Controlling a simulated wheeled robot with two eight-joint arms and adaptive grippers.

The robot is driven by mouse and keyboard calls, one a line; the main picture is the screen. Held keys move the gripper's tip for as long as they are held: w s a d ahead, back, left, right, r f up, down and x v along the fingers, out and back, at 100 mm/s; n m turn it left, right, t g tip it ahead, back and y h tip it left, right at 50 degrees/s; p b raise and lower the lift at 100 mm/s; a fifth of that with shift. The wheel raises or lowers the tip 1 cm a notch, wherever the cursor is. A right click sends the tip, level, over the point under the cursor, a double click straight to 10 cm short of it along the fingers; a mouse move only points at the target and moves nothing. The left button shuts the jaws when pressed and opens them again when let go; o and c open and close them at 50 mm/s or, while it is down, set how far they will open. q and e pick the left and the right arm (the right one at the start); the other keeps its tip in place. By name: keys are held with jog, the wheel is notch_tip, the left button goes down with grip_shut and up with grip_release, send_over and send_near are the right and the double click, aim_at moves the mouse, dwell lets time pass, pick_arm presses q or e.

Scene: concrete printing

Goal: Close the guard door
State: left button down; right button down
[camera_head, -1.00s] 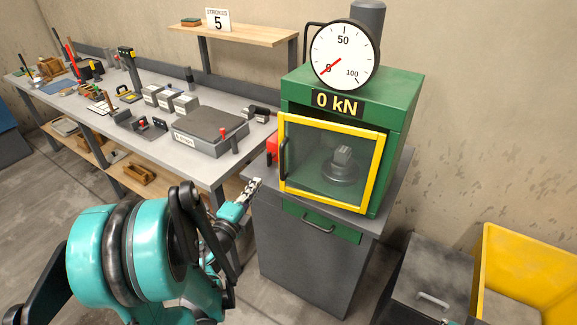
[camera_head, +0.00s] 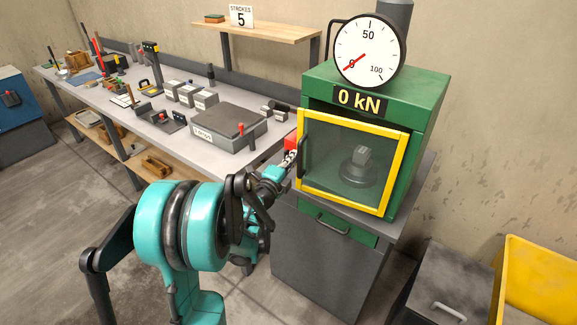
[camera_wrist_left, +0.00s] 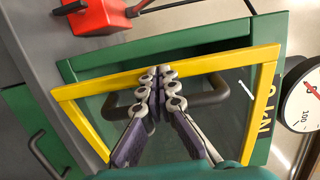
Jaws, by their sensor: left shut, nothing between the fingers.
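The guard door (camera_head: 393,170) is a yellow-framed clear panel with a dark handle (camera_head: 305,157) at its left side, on the front of a green press (camera_head: 430,95). The wrist view shows the yellow frame (camera_wrist_left: 215,62) standing a little off the green body; how wide the gap is I cannot tell. My left gripper (camera_head: 290,158) is at the handle side of the door. In the left wrist view its fingers (camera_wrist_left: 160,88) are together and empty, overlapping the handle (camera_wrist_left: 205,95) and frame; contact is unclear. My right gripper is not in view.
A red box (camera_head: 291,143) sits beside the press, behind my left gripper. A grey cabinet (camera_head: 315,265) with a green drawer (camera_head: 338,226) carries the press. A workbench (camera_head: 150,150) with tools stands left. A yellow bin (camera_head: 540,270) stands at the right.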

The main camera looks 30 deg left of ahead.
pick_arm(q)
jog(key=shift+w, duration=0.2)
jog(key=w, duration=0.5)
jog(key=shift+w+a+r, duration=0.2)
jog(key=shift+a, duration=0.15)
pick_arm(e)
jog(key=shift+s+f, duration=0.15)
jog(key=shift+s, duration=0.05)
